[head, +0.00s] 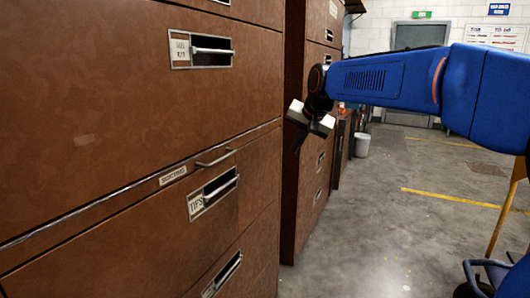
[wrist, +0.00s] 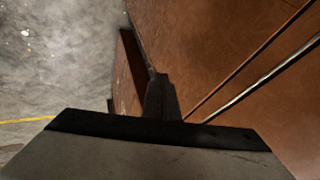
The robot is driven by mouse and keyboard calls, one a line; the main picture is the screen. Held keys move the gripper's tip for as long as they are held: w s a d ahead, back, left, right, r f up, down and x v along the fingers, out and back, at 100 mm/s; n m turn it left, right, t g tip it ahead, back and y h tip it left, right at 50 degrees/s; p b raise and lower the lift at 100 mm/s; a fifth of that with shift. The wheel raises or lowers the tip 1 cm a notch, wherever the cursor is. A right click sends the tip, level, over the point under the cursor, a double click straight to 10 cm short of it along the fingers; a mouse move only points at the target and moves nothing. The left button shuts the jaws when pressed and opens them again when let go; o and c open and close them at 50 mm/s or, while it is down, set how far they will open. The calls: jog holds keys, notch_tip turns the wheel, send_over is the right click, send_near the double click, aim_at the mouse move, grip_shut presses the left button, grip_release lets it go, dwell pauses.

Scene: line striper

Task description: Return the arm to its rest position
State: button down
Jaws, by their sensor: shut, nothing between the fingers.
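My blue arm reaches in from the right in the head view. My gripper (head: 300,138) hangs at its end, tilted down, in front of the brown cabinets. Its dark fingers look shut and hold nothing. In the wrist view the gripper (wrist: 162,85) points down past the cabinet face, with its fingers together over the brown side and the grey floor beside it. I cannot tell the exact gap between the gripper and the cabinet.
A large brown drawer cabinet (head: 110,120) with labelled handles fills the left. A second brown cabinet (head: 293,190) stands beyond it. A grey bin (head: 362,145) stands farther back. The concrete floor (head: 390,235) with yellow lines is open at centre right.

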jog(key=s+d+f+n, duration=0.1)
jog(key=s+d+f, duration=0.4)
jog(key=s, duration=0.8)
jog(key=s+d+f+n+g+h, duration=0.1)
jog(key=s+d+f+n, duration=0.1)
jog(key=s+d+f, duration=0.3)
jog(key=s+d+f+n+g+h, duration=0.1)
jog(key=s+d+f, duration=0.4)
jog(key=s+f, duration=0.6)
jog(key=s, duration=1.2)
jog(key=shift+f, duration=0.4)
jog(key=shift+d, duration=0.1)
